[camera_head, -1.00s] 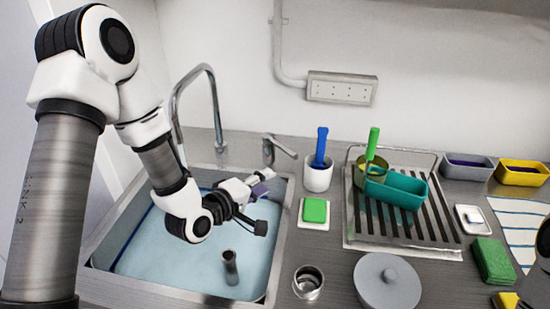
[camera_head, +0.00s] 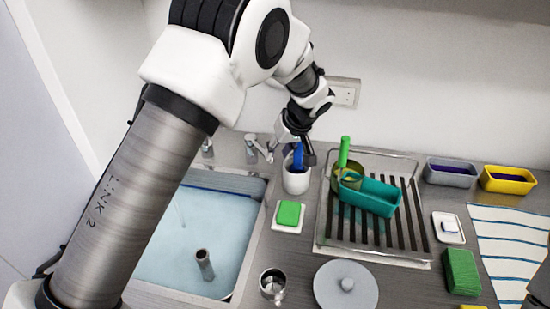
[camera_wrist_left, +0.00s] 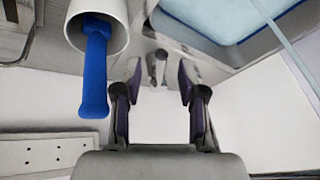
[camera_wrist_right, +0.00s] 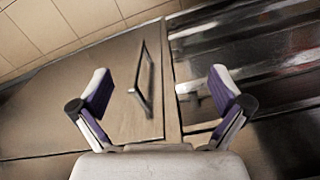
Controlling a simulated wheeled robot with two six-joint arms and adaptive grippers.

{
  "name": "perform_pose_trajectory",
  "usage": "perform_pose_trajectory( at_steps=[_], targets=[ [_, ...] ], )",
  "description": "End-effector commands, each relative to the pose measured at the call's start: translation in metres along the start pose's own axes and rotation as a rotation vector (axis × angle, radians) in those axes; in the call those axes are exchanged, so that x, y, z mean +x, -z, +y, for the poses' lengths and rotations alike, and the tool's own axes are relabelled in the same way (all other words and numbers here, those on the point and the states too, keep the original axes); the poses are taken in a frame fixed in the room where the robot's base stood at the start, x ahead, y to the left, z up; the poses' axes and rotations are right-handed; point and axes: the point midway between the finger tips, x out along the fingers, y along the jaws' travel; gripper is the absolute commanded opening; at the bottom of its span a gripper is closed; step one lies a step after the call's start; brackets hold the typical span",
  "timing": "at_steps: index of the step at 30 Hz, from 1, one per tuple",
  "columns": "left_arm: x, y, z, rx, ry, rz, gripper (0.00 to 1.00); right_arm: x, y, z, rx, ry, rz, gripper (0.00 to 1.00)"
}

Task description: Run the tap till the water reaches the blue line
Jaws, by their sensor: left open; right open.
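A dark blue line (camera_wrist_left: 208,38) runs along the basin wall in the left wrist view; I cannot tell the exact gap to the water. The tap lever (camera_head: 258,148) is behind the sink; it also shows between my left fingertips in the left wrist view (camera_wrist_left: 157,66). The spout is mostly hidden by my left arm. My left gripper (camera_head: 297,143) is open and empty, above the white cup. My right gripper (camera_wrist_right: 160,88) is open and empty, facing a cabinet front.
The white cup (camera_head: 296,181) with a blue-handled tool (camera_head: 298,158) stands right of the lever, close to my left gripper.

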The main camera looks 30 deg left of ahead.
Motion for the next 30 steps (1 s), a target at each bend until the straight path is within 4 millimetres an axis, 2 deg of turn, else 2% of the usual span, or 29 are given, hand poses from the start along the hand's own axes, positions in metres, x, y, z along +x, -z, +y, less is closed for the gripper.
perform_pose_trajectory(
  at_steps=[3,7,11,16,17,18,20,30],
  targets=[
    [0.023,0.0,-0.002,0.0,0.003,-0.005,0.41,-0.009,0.0,0.0,0.0,0.0,0.0,1.0],
    [0.044,0.0,-0.001,-0.001,0.001,-0.004,0.41,-0.014,0.0,0.0,0.0,0.0,0.0,1.0],
    [0.053,0.0,0.0,-0.001,-0.001,-0.002,0.41,-0.014,0.0,0.0,0.0,0.0,0.0,1.0],
    [0.053,0.0,0.0,-0.001,-0.001,-0.001,0.41,-0.014,0.0,0.0,0.0,0.0,0.0,1.0],
    [0.053,0.0,0.0,-0.001,-0.001,-0.002,0.37,-0.014,0.0,0.0,0.0,0.0,0.0,1.0],
    [0.053,0.0,0.0,-0.001,-0.001,-0.001,0.23,-0.014,0.0,0.0,0.0,0.0,0.0,1.0],
    [0.053,0.0,0.0,-0.001,-0.001,-0.002,0.02,-0.014,0.0,0.0,0.0,0.0,0.0,1.0],
    [0.055,-0.001,-0.002,0.008,-0.004,0.0,0.0,-0.011,0.0,0.0,0.0,0.0,0.0,1.0]
  ],
)
